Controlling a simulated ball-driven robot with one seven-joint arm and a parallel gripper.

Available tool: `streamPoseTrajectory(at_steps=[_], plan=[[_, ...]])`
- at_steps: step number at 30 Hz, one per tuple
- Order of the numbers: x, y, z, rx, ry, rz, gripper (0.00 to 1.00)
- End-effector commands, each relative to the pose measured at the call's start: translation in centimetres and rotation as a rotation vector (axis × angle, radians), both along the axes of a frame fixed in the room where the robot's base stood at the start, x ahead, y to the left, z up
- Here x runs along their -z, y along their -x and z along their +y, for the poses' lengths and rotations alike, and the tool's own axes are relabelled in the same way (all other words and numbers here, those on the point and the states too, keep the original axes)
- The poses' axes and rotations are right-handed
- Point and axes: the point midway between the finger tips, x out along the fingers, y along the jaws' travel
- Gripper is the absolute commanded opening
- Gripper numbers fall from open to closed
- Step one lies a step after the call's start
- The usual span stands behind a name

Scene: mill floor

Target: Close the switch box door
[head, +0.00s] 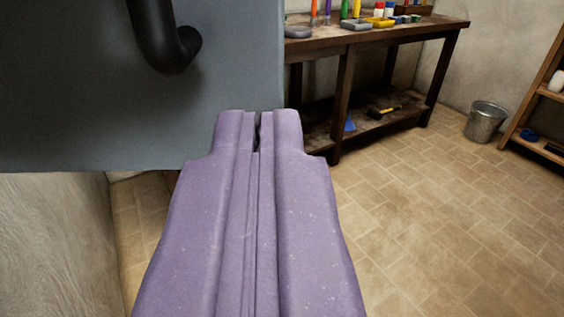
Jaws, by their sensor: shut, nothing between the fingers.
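The switch box door (90,105) is a grey-blue flat panel that fills the upper left of the head view. A black curved handle (165,40) is on its face. The door's bottom and right edges show, but the rest of the box is out of view, so I cannot tell how far open the door stands. My purple gripper (258,125) is shut and empty. Its tips overlap the door's lower right corner in the picture, right of and below the handle. I cannot tell whether they touch the panel.
A wooden workbench (400,35) with tools and small containers on top stands at the back. A metal bucket (486,121) and a wooden shelf (535,95) are at the right. A pale wall (50,240) is close at lower left. The tiled floor (430,220) is clear at right.

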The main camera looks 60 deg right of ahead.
Motion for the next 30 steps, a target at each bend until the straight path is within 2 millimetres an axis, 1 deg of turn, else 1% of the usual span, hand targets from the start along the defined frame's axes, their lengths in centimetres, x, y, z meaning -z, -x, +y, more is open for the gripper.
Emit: streamPoseTrajectory(at_steps=[1, 6, 9, 12, 17, 27, 30], plan=[[0.2, -0.4, -1.1, 0.005, 0.000, -0.001, 0.00], [0.2, -2.0, -4.0, 0.002, -0.001, -0.002, 0.00], [0.1, -2.7, -5.2, 0.001, 0.000, -0.002, 0.00], [0.1, -3.1, -6.0, 0.000, 0.000, -0.002, 0.00], [-0.1, -3.5, -6.5, -0.002, 0.000, -0.001, 0.00], [-0.1, -3.5, -6.6, -0.003, 0.000, -0.001, 0.00], [0.0, -3.6, -7.0, -0.011, 0.000, -0.001, 0.00]])
